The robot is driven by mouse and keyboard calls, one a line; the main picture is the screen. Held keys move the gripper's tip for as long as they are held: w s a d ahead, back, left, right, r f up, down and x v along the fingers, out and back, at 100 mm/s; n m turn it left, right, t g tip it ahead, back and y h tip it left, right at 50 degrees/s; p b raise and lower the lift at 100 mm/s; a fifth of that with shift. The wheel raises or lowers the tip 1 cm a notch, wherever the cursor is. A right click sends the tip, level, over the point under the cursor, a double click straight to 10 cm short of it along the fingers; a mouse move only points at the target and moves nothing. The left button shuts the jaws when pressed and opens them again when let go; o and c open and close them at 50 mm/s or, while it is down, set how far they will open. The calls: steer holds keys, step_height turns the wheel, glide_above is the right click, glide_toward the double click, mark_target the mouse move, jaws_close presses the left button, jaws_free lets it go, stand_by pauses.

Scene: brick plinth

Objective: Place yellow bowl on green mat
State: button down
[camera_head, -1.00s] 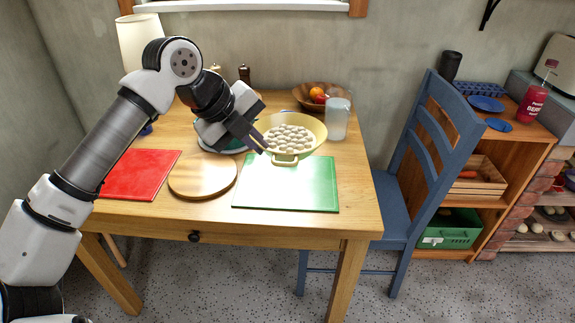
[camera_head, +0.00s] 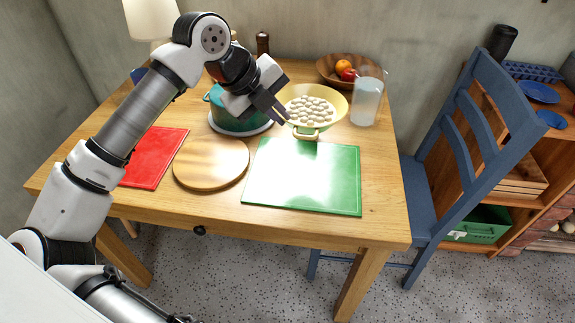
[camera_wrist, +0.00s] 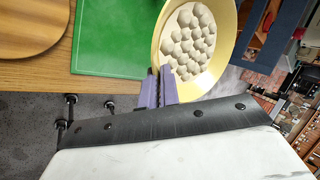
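The yellow bowl (camera_head: 325,124) holds many small whitish round pieces. In the head view it is just behind the far edge of the green mat (camera_head: 305,180), its near handle close to that edge. My gripper (camera_head: 284,116) is at the bowl's left rim. In the wrist view, the fingers (camera_wrist: 160,90) are close together at the rim of the yellow bowl (camera_wrist: 206,79) and appear shut on it. The green mat (camera_wrist: 112,45) lies flat and bare, left of the bowl in this view. Whether the bowl still touches the table is hard to tell.
A round wooden board (camera_head: 210,163) and red mat (camera_head: 155,158) lie left of the green mat. A teal pot (camera_head: 232,118) stands behind my gripper. A clear jug (camera_head: 367,98) and fruit bowl (camera_head: 333,78) stand near the yellow bowl. A blue chair (camera_head: 470,140) is right.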

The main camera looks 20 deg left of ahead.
step_height(320, 180, down, 16)
steer(key=shift+r+p, duration=0.1)
steer(key=shift+p, duration=0.6)
steer(key=shift+f, duration=0.2)
steer(key=c, duration=1.6)
jaws_free()
steer(key=shift+c, duration=0.2)
steer(key=shift+r, duration=0.1)
